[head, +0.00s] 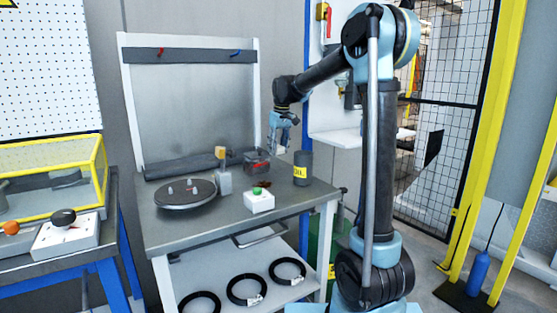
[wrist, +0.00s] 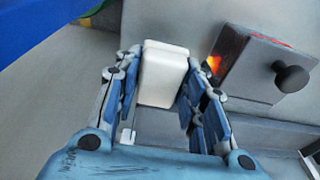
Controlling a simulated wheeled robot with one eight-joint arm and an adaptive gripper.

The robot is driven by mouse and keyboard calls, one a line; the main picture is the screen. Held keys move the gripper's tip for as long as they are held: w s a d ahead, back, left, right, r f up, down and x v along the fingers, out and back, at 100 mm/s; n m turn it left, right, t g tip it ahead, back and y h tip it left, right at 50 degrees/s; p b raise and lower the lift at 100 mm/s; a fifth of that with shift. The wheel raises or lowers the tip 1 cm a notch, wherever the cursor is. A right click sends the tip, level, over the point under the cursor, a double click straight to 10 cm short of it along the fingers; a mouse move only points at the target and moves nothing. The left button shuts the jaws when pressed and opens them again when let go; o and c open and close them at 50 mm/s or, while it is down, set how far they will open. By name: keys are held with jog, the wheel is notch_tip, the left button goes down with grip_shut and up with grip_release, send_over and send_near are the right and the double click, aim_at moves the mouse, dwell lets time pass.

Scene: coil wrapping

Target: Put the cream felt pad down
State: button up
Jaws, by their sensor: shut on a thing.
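The cream felt pad (wrist: 163,72) shows in the wrist view as a pale block between my gripper's two blue fingers (wrist: 160,92). My gripper is shut on it. In the head view my gripper (head: 283,137) hangs over the right part of the grey workbench (head: 215,220), above and between a small dark box and a dark canister. The pad is small there and hard to make out. I cannot tell from these views how far it is above the bench top.
The dark box (head: 256,161) with a knob is close beside my gripper, also in the wrist view (wrist: 262,68). The canister (head: 302,168) has a yellow label. A round turntable (head: 185,194), a grey post (head: 224,181) and a green-button box (head: 259,201) stand on the bench. Black coils (head: 246,289) lie below.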

aim_at(278, 166)
jog(key=shift+f, duration=2.15)
jog(key=shift+f, duration=0.55)
jog(key=o, duration=1)
jog(key=shift+o, duration=0.2)
jog(key=shift+r, duration=0.1)
jog(key=r, duration=0.4)
jog(key=s+r, duration=0.1)
jog(key=r, duration=0.3)
jog(key=d+r, duration=0.1)
jog(key=r, duration=0.4)
jog(key=shift+s+d, duration=0.1)
jog(key=shift+s, duration=0.1)
jog(key=shift+f, duration=0.1)
